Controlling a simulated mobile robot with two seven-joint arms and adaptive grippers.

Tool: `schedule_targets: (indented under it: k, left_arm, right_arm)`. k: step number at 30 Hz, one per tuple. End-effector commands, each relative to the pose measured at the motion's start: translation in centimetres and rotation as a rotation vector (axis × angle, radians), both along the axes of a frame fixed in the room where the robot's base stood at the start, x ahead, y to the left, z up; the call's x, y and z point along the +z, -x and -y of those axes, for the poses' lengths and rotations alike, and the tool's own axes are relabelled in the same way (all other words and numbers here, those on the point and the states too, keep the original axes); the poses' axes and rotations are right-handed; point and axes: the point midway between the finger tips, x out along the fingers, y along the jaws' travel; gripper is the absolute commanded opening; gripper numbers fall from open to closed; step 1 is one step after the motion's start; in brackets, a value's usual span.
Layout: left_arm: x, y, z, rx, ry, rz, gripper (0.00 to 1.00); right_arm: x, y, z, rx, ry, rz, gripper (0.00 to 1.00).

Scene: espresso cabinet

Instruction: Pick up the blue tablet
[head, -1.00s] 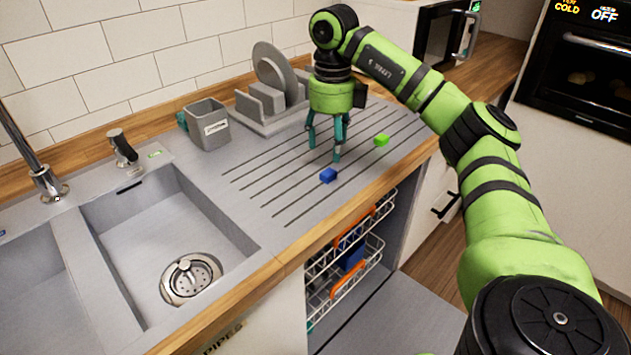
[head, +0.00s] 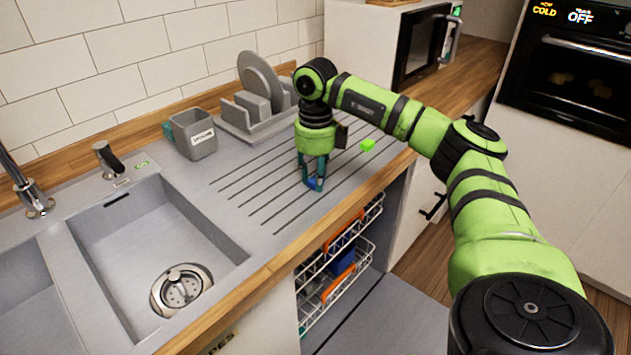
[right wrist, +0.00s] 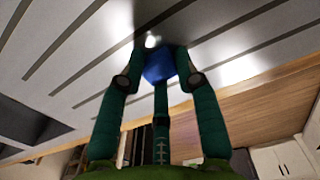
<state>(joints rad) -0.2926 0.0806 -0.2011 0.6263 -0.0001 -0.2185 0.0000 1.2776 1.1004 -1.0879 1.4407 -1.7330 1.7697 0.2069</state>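The blue tablet (head: 314,184) is on the grooved grey drainboard beside the sink, partly hidden by my fingers. My right gripper (head: 315,183) points down over it with its fingers drawn in around it. In the right wrist view the blue tablet (right wrist: 158,68) sits between the teal fingertips (right wrist: 160,65), which appear to be closed on it. It looks to be at the height of the drainboard; I cannot tell if there is a gap beneath. My left gripper is out of view.
A bright green tablet (head: 367,145) lies on the drainboard to the right. A grey cup (head: 196,140) and a dish rack (head: 240,118) with plates stand behind. The sink (head: 150,255) is at left. Below the counter, an open dishwasher shows wire racks (head: 335,275).

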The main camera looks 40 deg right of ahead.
Motion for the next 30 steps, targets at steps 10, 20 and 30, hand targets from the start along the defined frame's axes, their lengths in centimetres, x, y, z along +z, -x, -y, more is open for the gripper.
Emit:
schedule_targets:
  k: [10, 20, 30]
  left_arm:
    - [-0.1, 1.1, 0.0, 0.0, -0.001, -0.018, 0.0]
    - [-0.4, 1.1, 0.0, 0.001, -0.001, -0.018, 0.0]
    - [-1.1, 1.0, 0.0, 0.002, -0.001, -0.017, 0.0]
  right_arm:
    - [0.0, 0.0, 0.0, 0.001, 0.0, 0.0, 0.13]
    - [2.0, -0.1, -0.1, 0.001, -0.001, 0.005, 0.13]
    - [7.2, 1.0, 5.1, -0.007, -0.003, 0.003, 0.13]
